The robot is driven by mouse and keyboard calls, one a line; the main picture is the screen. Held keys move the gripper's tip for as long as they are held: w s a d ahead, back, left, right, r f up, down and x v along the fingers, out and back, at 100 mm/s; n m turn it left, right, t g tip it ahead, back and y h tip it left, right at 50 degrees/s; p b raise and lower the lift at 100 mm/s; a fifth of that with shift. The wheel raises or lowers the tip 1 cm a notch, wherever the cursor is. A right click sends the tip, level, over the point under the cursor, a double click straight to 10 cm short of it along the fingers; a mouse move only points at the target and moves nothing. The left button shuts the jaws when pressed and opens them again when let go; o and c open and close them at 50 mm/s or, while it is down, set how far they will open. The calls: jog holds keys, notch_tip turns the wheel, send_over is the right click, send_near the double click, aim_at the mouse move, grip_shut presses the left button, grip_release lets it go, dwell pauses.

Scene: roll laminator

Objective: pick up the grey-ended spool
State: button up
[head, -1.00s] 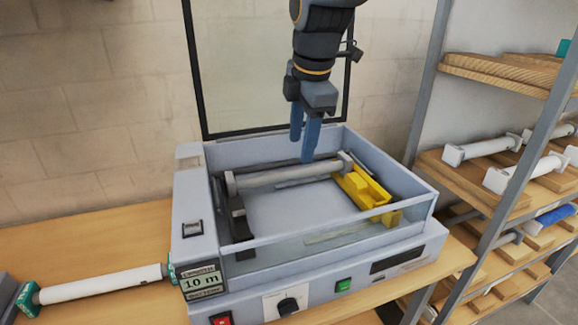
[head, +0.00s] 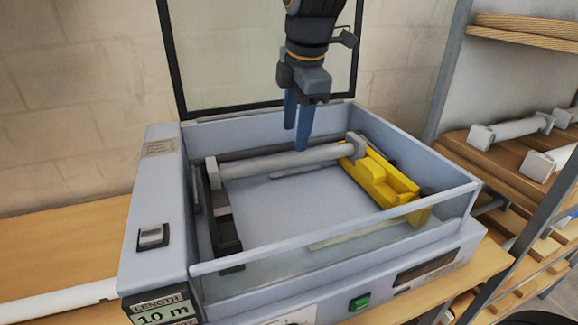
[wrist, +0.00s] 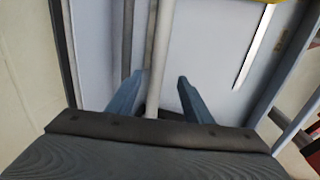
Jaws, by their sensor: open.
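The grey-ended spool (head: 262,165) lies across the back of the open laminator's well, a pale roll with grey square ends. Its left end is by a black holder (head: 224,220) and its right end by a yellow holder (head: 380,180). My gripper (head: 296,136) points down over the spool, right of its middle, with its blue fingers open and empty. In the wrist view, the spool's roll (wrist: 160,45) runs up the picture between the two open fingertips (wrist: 160,76). I cannot tell exactly how far the tips are from the roll.
The laminator (head: 160,225) has raised walls around the well and an upright clear lid (head: 260,60) behind. A white roll (head: 60,301) lies on the table at left. A shelf at right holds more spools (head: 510,130). The front of the well is clear.

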aim_at(293, 156)
jog(key=shift+w+d+p+x, duration=0.15)
jog(key=shift+p+x, duration=0.5)
jog(key=shift+x, duration=1.45)
jog(key=shift+w+d+p+x, duration=0.15)
jog(key=shift+p+x, duration=0.5)
jog(key=shift+x, duration=1.5)
grip_shut()
